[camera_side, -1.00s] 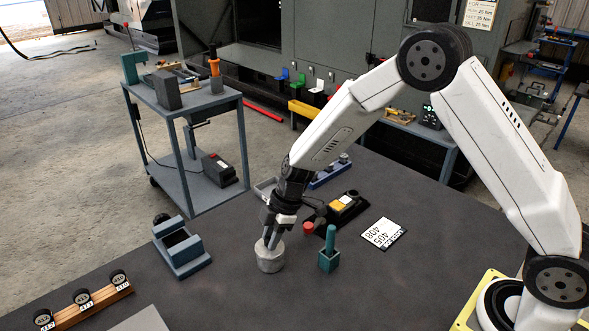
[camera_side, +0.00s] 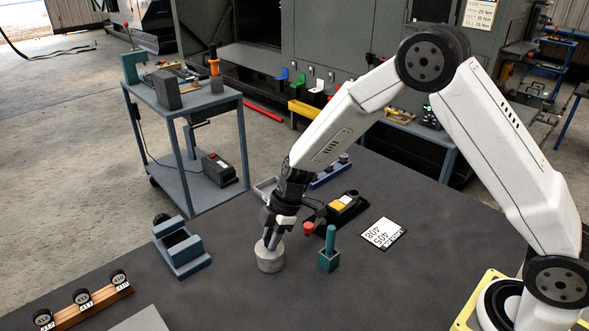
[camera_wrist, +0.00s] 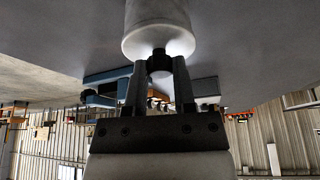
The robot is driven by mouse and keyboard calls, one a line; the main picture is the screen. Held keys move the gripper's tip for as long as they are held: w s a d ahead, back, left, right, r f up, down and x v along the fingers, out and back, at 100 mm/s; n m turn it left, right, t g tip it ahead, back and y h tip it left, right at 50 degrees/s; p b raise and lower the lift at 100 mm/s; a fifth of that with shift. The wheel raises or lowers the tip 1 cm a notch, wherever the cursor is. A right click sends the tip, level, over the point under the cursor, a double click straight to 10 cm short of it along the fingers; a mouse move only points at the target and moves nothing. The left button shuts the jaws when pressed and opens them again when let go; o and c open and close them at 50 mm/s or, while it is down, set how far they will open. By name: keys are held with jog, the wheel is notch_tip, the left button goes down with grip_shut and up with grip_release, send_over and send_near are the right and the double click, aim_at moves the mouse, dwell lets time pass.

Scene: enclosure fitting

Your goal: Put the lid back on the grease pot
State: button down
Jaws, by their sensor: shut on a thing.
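The grease pot (camera_side: 269,262) is a light grey cylinder standing upright on the dark table. My gripper (camera_side: 272,243) points down at its top, with the fingers closed together. In the wrist view my gripper (camera_wrist: 159,72) is shut on the dark knob of the lid (camera_wrist: 159,45). The lid is a pale round disc lying against the end of the pot (camera_wrist: 157,12), with no clear gap showing. The side view is too small to tell whether the lid is fully seated.
A teal block with an upright handle (camera_side: 329,258) stands close to the right of the pot. A red-topped thing (camera_side: 308,228) and a black-and-yellow device (camera_side: 343,204) are behind it. A blue-grey fixture (camera_side: 182,250) stands to the left. A number card (camera_side: 383,233) lies at right.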

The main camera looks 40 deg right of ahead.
dwell(0.8)
jog(key=shift+c, duration=1.8)
grip_release()
jog(key=shift+o, duration=0.2)
jog(key=o, duration=0.3)
jog(key=shift+r, duration=0.1)
jog(key=shift+r, duration=3.35)
grip_shut()
